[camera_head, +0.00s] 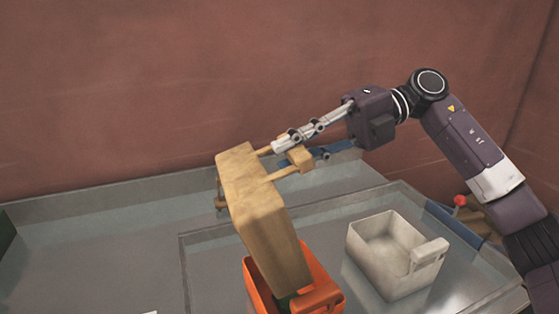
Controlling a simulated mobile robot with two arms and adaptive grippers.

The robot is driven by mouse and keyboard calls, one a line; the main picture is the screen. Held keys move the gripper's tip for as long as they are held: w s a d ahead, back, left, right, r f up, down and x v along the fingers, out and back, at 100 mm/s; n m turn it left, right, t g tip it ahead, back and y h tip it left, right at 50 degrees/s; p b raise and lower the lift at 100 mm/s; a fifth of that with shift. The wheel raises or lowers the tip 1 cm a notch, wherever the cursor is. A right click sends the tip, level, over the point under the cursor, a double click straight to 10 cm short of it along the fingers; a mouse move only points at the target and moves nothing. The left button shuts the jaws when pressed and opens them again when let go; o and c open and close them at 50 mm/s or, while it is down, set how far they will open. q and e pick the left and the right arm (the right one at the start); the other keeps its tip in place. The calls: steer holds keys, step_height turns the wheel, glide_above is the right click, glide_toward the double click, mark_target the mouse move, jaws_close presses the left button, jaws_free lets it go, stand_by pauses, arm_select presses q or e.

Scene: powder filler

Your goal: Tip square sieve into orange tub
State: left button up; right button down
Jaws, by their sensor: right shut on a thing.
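The square sieve (262,212) is a pale wooden box with a wooden handle. It is tipped up steeply on its side, with its lower end over the orange tub (252,282). Its inside faces away and is hidden. My right gripper (290,156) reaches in from the right and is shut on the sieve's handle. The tub stands at the bottom of the view, partly hidden behind the sieve. Whether the sieve touches its rim, I cannot tell. My left gripper is out of view.
A white open bin (385,256) with a handle stands right of the tub on the grey metal surface (120,240). A red knob (460,200) is at the right, near my right arm. A reddish wall is behind. The surface at left is mostly clear.

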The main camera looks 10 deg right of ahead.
steer(key=d+f+y+b, duration=0.2)
steer(key=d+y+b, duration=0.1)
steer(key=d+b, duration=0.1)
steer(key=shift+w+d+f+g+b, duration=0.25)
steer(key=shift+w+d, duration=0.2)
steer(key=shift+d, duration=0.4)
steer(key=shift+r, duration=0.1)
step_height(320, 180, up, 8)
steer(key=p, duration=0.6)
steer(key=shift+p, duration=0.3)
